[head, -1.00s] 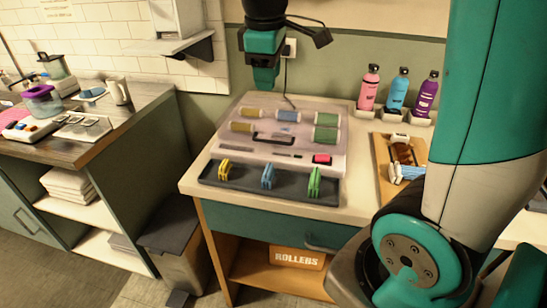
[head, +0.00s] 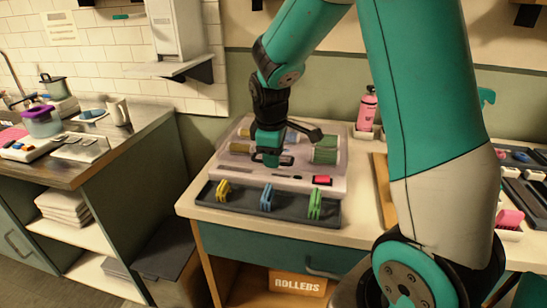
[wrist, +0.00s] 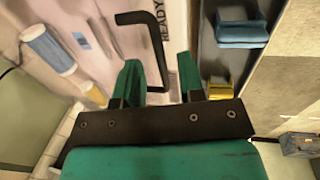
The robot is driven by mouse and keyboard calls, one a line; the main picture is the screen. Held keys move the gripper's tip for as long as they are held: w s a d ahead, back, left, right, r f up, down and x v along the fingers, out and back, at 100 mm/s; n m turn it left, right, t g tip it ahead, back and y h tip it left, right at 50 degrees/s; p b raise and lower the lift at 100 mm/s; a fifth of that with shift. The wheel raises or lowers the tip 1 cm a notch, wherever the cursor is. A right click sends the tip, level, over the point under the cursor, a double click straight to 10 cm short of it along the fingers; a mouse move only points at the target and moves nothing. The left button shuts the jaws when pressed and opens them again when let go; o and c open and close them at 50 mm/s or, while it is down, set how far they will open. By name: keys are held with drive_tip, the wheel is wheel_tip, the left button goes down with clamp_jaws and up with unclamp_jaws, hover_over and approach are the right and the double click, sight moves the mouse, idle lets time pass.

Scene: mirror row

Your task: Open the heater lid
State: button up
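The heater (head: 250,175) is a pale box on the counter with a clear lid (head: 338,140) lying closed over yellow, blue and green rollers. The lid has a black bar handle (wrist: 150,45), and part of it shows in the head view (head: 287,161). My gripper (head: 269,160) is low over the lid at the handle. In the wrist view my gripper (wrist: 160,70) has its two green fingers apart, with the handle's bar in the gap between them. I cannot tell whether either finger touches the bar.
A dark tray (head: 230,199) with yellow, blue and green clips lies along the heater's front. A pink bottle (head: 366,110) stands behind to the right, near my arm. A wooden tray (head: 382,185) is right of the heater, mostly hidden by my arm.

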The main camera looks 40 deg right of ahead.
drive_tip(key=shift+f, duration=0.45)
drive_tip(key=shift+c, duration=0.2)
clamp_jaws()
drive_tip(key=shift+r, duration=0.15)
